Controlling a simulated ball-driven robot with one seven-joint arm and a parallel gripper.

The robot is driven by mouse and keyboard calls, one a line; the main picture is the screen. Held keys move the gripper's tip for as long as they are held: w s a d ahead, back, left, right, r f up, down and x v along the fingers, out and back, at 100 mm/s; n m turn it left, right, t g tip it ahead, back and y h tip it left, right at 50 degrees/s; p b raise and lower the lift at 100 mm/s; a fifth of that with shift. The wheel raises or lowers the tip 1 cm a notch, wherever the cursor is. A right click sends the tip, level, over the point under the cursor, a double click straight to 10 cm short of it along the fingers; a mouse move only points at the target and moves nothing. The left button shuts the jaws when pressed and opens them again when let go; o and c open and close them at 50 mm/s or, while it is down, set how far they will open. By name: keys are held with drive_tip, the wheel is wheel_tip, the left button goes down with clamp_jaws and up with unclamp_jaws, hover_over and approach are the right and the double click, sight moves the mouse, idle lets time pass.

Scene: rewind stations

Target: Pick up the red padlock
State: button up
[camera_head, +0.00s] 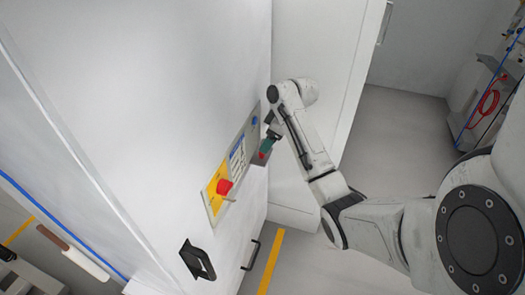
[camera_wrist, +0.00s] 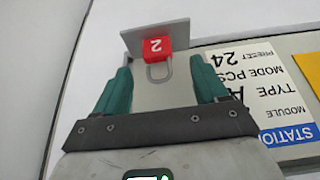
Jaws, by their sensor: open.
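The red padlock (camera_wrist: 155,46) shows in the wrist view, marked with an upside-down 2. Its grey shackle (camera_wrist: 158,72) points back toward my gripper. The padlock is against a grey ledge or bracket (camera_wrist: 182,34). My gripper (camera_wrist: 163,78) is open, with one teal finger on each side of the shackle. The padlock's red body lies at or just past the fingertips. I see no finger clearly touching it. In the head view my gripper (camera_head: 267,143) is at the panel's upper end, with the small red padlock (camera_head: 262,155) just below it.
A control panel (camera_head: 239,158) on the white cabinet carries labels and a red switch (camera_head: 224,187) on yellow. A black bracket (camera_head: 197,260) and a dark handle (camera_head: 251,254) stick out lower down. Another white cabinet face (camera_head: 315,60) stands close behind my arm. Floor is open to the right.

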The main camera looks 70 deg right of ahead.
drive_tip(key=shift+x, duration=2.4)
drive_tip(key=shift+d, duration=0.15)
drive_tip(key=shift+c, duration=0.4)
drive_tip(key=c, duration=1.1)
